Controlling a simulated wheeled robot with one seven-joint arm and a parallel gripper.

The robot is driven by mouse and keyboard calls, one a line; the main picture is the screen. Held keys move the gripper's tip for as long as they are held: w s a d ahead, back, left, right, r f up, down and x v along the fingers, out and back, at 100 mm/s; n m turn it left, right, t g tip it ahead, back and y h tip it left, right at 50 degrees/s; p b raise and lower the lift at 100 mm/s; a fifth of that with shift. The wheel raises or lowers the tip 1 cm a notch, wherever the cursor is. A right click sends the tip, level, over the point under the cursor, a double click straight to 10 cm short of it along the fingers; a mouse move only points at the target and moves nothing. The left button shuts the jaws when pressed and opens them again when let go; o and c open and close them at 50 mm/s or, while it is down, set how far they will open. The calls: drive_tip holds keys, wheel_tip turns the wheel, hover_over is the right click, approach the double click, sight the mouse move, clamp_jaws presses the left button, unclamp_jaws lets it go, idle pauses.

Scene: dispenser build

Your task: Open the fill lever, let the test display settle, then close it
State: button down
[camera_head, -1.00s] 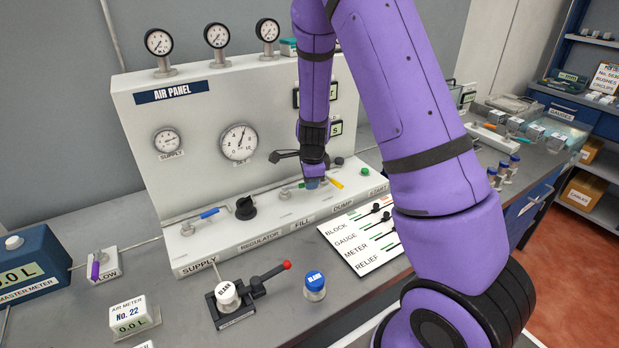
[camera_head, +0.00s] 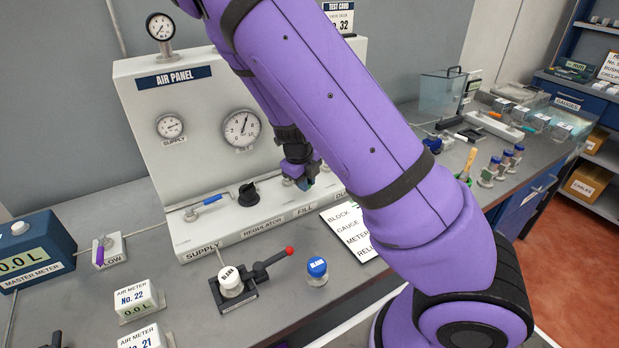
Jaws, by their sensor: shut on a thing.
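The white air panel (camera_head: 140,110) stands at the back of the bench. Its fill valve (camera_head: 288,182) sits on the front ledge above the FILL label (camera_head: 305,210). My gripper (camera_head: 305,184) points down at this valve and is shut on the fill lever, most of which the fingers hide. The lever's exact angle cannot be told. My arm crosses in front of the panel's right side and hides the test display and the dump valve. The set gauge (camera_head: 242,128) and supply gauge (camera_head: 170,126) show left of my arm.
The blue supply lever (camera_head: 212,200) and black regulator knob (camera_head: 247,194) are left of my gripper. A clamp with a red-tipped handle (camera_head: 275,257) and a blue-capped jar (camera_head: 317,270) stand in front. Air meters (camera_head: 138,300) are at lower left.

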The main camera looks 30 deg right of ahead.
drive_tip(key=shift+a+m+g, duration=0.3)
drive_tip(key=shift+a+m, duration=0.7)
drive_tip(key=shift+m, duration=0.5)
drive_tip(key=c, duration=1.1)
unclamp_jaws()
drive_tip(key=shift+a, duration=0.1)
drive_tip(key=shift+r, duration=0.1)
wheel_tip(320, 180, up, 10)
drive_tip(key=a, duration=0.2)
drive_tip(key=shift+r, duration=0.2)
drive_tip(key=shift+s, duration=0.1)
